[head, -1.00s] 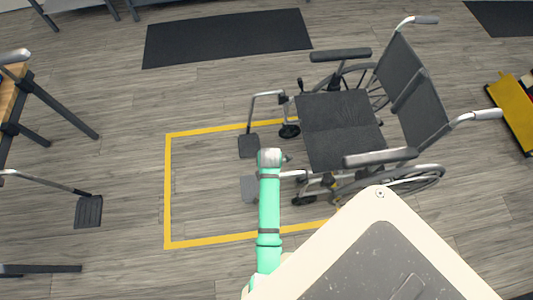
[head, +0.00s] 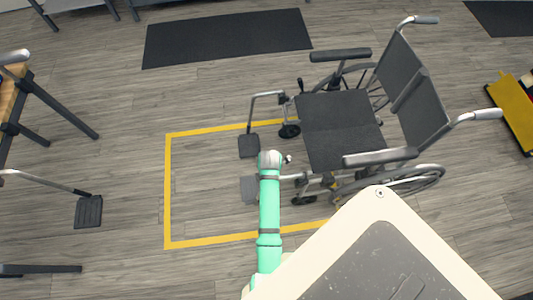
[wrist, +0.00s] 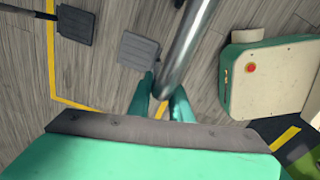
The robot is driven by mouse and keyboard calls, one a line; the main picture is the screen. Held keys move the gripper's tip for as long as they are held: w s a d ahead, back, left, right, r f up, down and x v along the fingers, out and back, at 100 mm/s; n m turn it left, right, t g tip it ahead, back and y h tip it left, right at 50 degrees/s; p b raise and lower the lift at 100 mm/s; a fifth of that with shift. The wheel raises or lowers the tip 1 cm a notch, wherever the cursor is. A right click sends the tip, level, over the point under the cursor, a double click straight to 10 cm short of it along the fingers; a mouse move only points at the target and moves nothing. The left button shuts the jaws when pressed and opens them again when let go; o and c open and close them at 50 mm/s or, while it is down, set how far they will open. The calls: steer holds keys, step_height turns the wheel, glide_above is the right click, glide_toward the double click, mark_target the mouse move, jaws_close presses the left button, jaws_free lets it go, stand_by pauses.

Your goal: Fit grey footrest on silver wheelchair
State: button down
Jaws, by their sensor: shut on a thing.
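The silver wheelchair (head: 340,122), with black seat and back, stands right of centre in the head view, its front facing left. A dark footrest (head: 249,146) is on its far front side. The grey footrest (head: 249,189) is at the near front side, partly hidden by my arm. In the wrist view my gripper (wrist: 164,100) is shut on the footrest's silver tube, with the grey plate (wrist: 138,50) beyond it. The head view hides my fingertips behind my wrist. The tube's end lies near the chair's near front frame; I cannot tell whether it is seated.
A yellow taped rectangle (head: 168,190) marks the floor around the footrests. Another dark footrest (head: 88,211) is at the left, near a bench (head: 12,95). A black mat (head: 228,37) lies behind. A yellow-topped item (head: 514,112) is at the right. Floor inside the tape's left part is clear.

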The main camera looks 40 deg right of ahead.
steer(key=shift+f, duration=2.3)
steer(key=c, duration=1.5)
jaws_free()
steer(key=shift+c, duration=0.2)
steer(key=r, duration=1)
steer(key=shift+s+d+r, duration=0.1)
steer(key=shift+s+r, duration=0.15)
steer(key=shift+r, duration=0.15)
